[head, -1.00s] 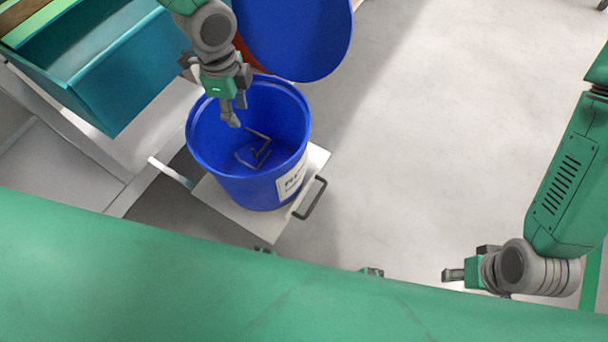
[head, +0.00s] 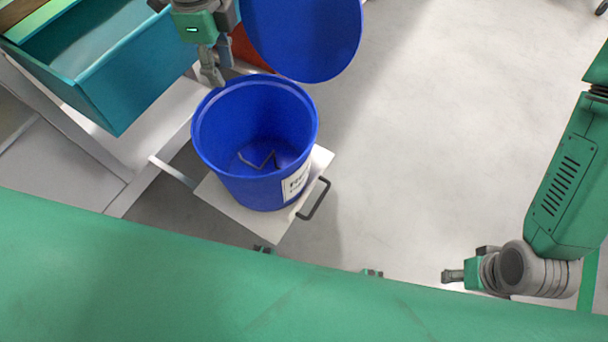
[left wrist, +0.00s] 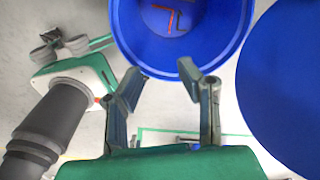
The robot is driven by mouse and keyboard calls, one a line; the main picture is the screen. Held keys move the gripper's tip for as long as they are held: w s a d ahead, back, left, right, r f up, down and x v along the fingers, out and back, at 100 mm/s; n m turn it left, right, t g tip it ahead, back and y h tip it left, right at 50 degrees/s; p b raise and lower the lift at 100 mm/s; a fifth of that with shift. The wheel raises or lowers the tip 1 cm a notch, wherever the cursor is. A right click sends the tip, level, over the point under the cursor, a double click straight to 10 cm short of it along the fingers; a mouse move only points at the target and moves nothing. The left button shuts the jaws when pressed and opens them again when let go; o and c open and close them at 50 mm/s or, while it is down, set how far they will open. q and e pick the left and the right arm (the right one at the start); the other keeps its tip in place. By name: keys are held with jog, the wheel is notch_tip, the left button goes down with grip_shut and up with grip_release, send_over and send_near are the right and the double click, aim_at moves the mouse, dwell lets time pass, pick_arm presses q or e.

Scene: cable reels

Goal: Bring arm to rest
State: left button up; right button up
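My left gripper (head: 217,72) is above the back-left rim of the blue bin (head: 235,184) in the head view. In the left wrist view its two fingers (left wrist: 158,72) are spread apart with nothing between them. The bin (left wrist: 160,62) stands beyond the fingertips there. Thin bent pieces (head: 262,160) lie on the bin floor; they look reddish in the left wrist view (left wrist: 171,15). My right gripper (head: 453,276) is low at the right, apart from the bin. Its fingers are too small and edge-on to read.
The bin stands on a pale board (head: 240,215) with a dark handle (head: 314,200). A teal tray (head: 120,95) is at the left. A round blue lid-like disc (head: 305,38) is behind the bin. The floor (head: 430,130) between bin and right arm is clear.

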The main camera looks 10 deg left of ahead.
pick_arm(q)
jog(key=s+d+f+n+h+p, duration=0.1)
jog(key=s+f+n+p, duration=0.6)
jog(key=s+f+n, duration=0.4)
pick_arm(e)
notch_tip(320, 180, up, 10)
jog(key=p, duration=0.3)
jog(key=shift+d+r+p, duration=0.15)
jog(key=shift+d+p, duration=0.2)
jog(key=shift+a, duration=0.15)
jog(key=shift+c, duration=0.7)
pick_arm(q)
jog(key=s+a+n+y, duration=0.1)
jog(key=s+a+n, duration=0.4)
jog(key=s, duration=0.6)
jog(key=shift+s+a+f+n+t+y, duration=0.3)
jog(key=shift+s+a+f+n+t, duration=0.15)
jog(key=shift+n, duration=0.15)
